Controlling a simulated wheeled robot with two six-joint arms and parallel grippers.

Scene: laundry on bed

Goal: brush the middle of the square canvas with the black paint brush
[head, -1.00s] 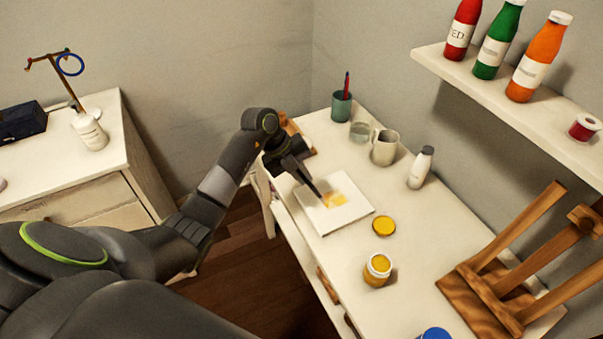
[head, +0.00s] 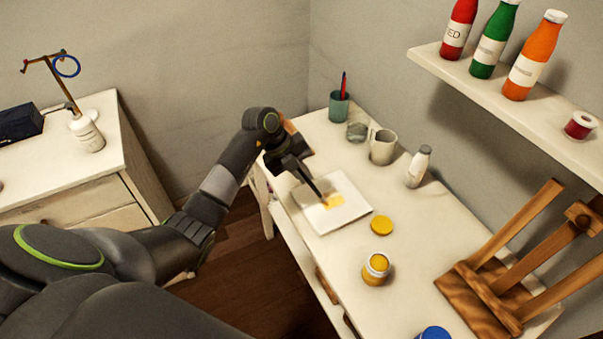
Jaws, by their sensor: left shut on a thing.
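The square canvas (head: 350,216) lies flat on the white desk. It is white with a yellow paint patch (head: 334,201) near its middle. My left gripper (head: 297,169) is above the canvas's far-left edge, shut on the black paint brush (head: 314,188). The brush slants down to the right, its tip at the left side of the yellow patch. I cannot tell for sure whether the tip touches the canvas. My right gripper is not in view.
An open yellow paint jar (head: 376,268) and its yellow lid (head: 382,225) stand right of the canvas. A grey mug (head: 383,147), a glass (head: 357,130), a green cup (head: 339,107) and a white bottle (head: 418,167) stand behind. A wooden easel (head: 500,270) stands at right.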

